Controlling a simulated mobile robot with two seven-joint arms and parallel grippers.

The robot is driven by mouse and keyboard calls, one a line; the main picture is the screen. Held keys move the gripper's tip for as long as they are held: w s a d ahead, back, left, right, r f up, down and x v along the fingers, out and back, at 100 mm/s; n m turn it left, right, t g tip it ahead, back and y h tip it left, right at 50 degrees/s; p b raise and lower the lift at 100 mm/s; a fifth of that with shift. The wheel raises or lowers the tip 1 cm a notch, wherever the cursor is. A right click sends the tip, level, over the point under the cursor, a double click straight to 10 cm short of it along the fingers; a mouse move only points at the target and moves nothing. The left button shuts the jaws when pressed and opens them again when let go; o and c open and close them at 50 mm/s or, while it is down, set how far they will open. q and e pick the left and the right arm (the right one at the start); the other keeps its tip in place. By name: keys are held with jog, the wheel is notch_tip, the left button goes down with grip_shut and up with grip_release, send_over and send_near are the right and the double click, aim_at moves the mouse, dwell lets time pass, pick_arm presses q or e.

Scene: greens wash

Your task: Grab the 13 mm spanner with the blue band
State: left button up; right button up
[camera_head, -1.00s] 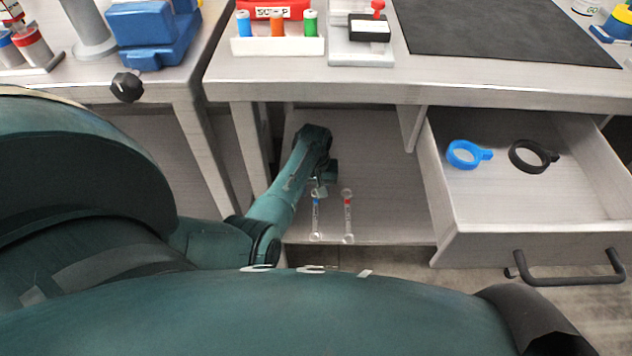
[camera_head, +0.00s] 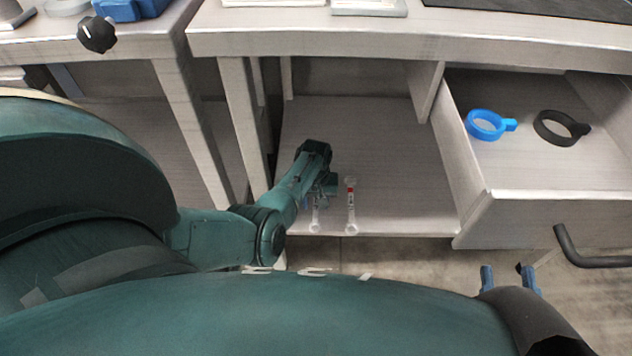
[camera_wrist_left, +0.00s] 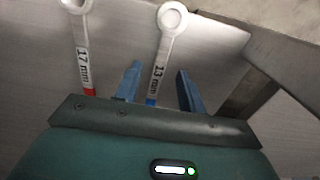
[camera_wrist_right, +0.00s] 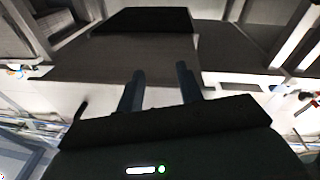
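The 13 mm spanner (camera_head: 315,220) lies on the shelf under the bench, partly hidden by my left arm. In the left wrist view the spanner (camera_wrist_left: 161,56) shows its "13 mm" label and a bit of its blue band. My left gripper (camera_wrist_left: 159,68) is open, with one finger on each side of that spanner's shaft; I cannot tell whether they touch it. The 17 mm spanner with a red band (camera_head: 351,205) lies just to the right in the head view. My right gripper (camera_head: 510,277) is open and empty, low at the right by the drawer.
An open drawer (camera_head: 540,176) to the right of the shelf holds a blue ring (camera_head: 486,125) and a black ring (camera_head: 561,128). Its dark handle (camera_head: 596,259) juts out. A bench leg (camera_head: 245,125) stands left of my left arm. The shelf (camera_head: 390,165) is clear right of the spanners.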

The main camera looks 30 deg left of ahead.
pick_arm(q)
jog(key=shift+f, duration=0.7)
jog(key=shift+c, duration=0.4)
jog(key=shift+r, duration=0.1)
grip_shut()
